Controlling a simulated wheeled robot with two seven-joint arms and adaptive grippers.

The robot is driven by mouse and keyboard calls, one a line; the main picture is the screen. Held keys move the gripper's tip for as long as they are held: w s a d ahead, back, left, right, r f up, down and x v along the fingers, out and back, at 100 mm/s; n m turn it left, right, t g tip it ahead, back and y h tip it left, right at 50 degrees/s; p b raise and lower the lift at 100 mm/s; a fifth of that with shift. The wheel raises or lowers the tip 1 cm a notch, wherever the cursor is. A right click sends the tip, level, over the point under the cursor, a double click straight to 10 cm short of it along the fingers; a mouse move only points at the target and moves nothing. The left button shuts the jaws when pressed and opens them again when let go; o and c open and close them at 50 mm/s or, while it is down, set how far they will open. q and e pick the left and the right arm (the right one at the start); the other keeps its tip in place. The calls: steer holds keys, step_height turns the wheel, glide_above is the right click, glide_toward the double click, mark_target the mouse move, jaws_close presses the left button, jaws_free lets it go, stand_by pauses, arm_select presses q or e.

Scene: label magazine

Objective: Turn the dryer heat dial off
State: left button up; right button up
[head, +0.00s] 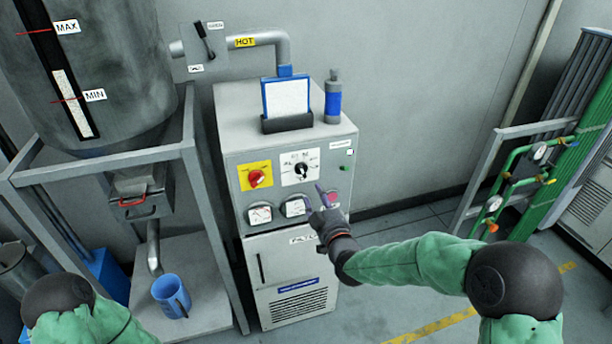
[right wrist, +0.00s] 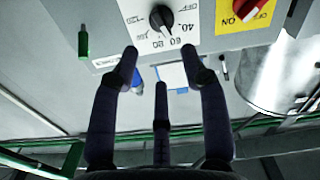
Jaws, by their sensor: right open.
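The heat dial is a black knob (head: 302,171) on a white scale plate (head: 300,158) in the upper front of the grey dryer cabinet. The right wrist view shows the knob (right wrist: 161,18) close up at the top, with numbers such as 40, 60 and 80 around it. Its pale pointer mark seems to face the 60 to 80 side. My right gripper (head: 322,192) is open and empty, just below and right of the dial in the head view, apart from the knob. Its spread fingers (right wrist: 165,68) show in the right wrist view. My left gripper is out of view.
Beside the dial sits a red switch (head: 257,178) on a yellow plate. Gauges (head: 260,214) and a red button (head: 333,198) lie below. A clipboard-like holder (head: 287,103) and a blue bottle (head: 333,98) stand on top. A metal frame (head: 215,235) is close at left.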

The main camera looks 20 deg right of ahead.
mark_target(302, 171)
steer(key=w+b, duration=0.1)
steer(key=w, duration=0.9)
steer(key=shift+w+a, duration=0.15)
steer(key=shift+w, duration=0.25)
steer(key=shift+r, duration=0.1)
jaws_close()
